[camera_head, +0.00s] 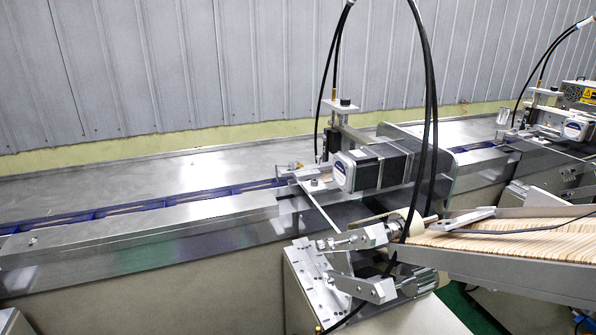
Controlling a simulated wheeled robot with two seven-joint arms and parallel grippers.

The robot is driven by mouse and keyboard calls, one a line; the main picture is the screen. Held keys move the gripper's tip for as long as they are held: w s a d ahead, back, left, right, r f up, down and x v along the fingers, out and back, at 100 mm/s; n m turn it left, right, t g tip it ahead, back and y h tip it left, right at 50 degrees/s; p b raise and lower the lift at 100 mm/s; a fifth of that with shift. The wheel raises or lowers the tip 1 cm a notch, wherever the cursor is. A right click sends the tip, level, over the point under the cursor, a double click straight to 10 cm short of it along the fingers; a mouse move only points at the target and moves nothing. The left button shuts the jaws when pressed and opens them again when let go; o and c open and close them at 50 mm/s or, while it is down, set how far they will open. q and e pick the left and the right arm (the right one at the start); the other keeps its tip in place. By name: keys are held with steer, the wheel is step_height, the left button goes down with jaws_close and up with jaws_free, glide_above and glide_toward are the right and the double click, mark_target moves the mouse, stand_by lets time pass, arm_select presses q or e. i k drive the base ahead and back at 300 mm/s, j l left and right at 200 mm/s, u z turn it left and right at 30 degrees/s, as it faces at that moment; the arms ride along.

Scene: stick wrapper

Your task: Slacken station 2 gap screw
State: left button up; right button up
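A feeding station with a dark stepper motor (378,168) stands at the middle of the long machine bed. A silver bracket post (340,112) rises behind the motor, with black cables looping above it. A silver knob or screw-like part (348,241) sits on the linkage at the station's front, above a drilled metal plate (316,280). A second, similar station (574,128) is partly in view at the right edge. No station number is readable, and I cannot tell which part is the gap screw. Neither gripper is in view.
A chute (520,280) full of wooden sticks runs from the right edge to the middle station. A blue conveyor channel (130,206) runs along the metal bed. Black cables (431,110) hang in front of the station. The bed's left part is clear.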

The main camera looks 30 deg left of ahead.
mark_target(292, 166)
steer(key=j+u, duration=0.1)
steer(key=j, duration=0.2)
steer(key=i+j+u, duration=0.15)
steer(key=j, duration=0.15)
steer(key=i+j+u, duration=0.1)
steer(key=j, duration=0.2)
steer(key=i+j+u, duration=0.35)
steer(key=i+j, duration=0.15)
steer(key=i+j+u, duration=0.35)
steer(key=i+j, duration=0.15)
steer(key=i, duration=0.1)
